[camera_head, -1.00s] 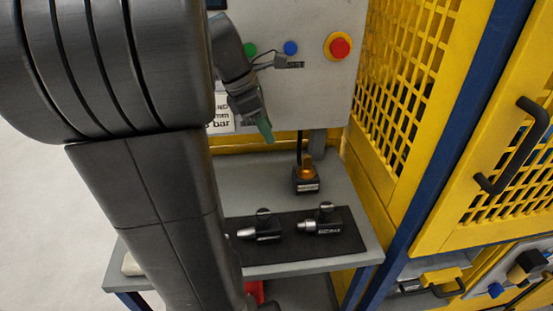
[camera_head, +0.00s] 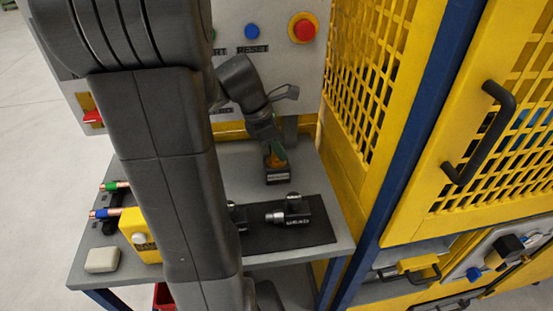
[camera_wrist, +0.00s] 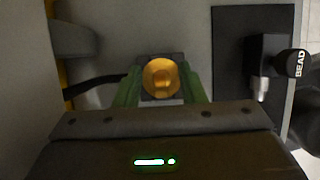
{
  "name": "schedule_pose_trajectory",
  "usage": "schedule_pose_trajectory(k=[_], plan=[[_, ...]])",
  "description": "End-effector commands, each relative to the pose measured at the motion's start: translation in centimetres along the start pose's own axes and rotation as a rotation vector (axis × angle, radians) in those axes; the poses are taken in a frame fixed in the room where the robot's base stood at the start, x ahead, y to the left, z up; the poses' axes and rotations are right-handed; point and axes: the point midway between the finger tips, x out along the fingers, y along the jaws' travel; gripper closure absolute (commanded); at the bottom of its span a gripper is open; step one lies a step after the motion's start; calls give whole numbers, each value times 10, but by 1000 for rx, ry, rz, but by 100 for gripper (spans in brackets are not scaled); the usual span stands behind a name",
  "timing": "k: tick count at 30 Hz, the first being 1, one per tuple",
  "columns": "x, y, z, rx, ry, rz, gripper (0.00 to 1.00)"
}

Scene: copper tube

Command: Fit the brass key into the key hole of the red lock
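I cannot make out a brass key or a key hole in either view. A small red part (camera_head: 93,116) sits at the left edge of the grey panel; I cannot tell whether it is the red lock. My gripper (camera_head: 275,153) is low over the grey table, at an amber knob-like piece (camera_head: 274,162) on a black labelled block (camera_head: 277,175). In the wrist view my gripper (camera_wrist: 159,86) is open, its green fingers on both sides of the round amber top (camera_wrist: 160,77). Whether they touch it is unclear.
A black mat (camera_head: 318,225) with black tool heads (camera_head: 290,212) lies at the table's front. A yellow box (camera_head: 138,232), a pale block (camera_head: 102,260) and copper tubes (camera_head: 122,185) are at the left. A yellow mesh guard (camera_head: 365,90) stands right. A cable (camera_wrist: 95,87) runs beside the block.

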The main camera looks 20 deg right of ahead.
Motion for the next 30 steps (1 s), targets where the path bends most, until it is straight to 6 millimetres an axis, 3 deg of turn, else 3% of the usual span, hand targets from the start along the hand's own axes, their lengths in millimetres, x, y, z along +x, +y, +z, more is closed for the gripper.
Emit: schedule_pose_trajectory(k=[9,15,25,30], plan=[[8,0,0,-1,0,1,64],[8,0,0,-1,0,1,100],[6,0,1,0,0,2,100],[-14,1,9,2,-1,6,100]])
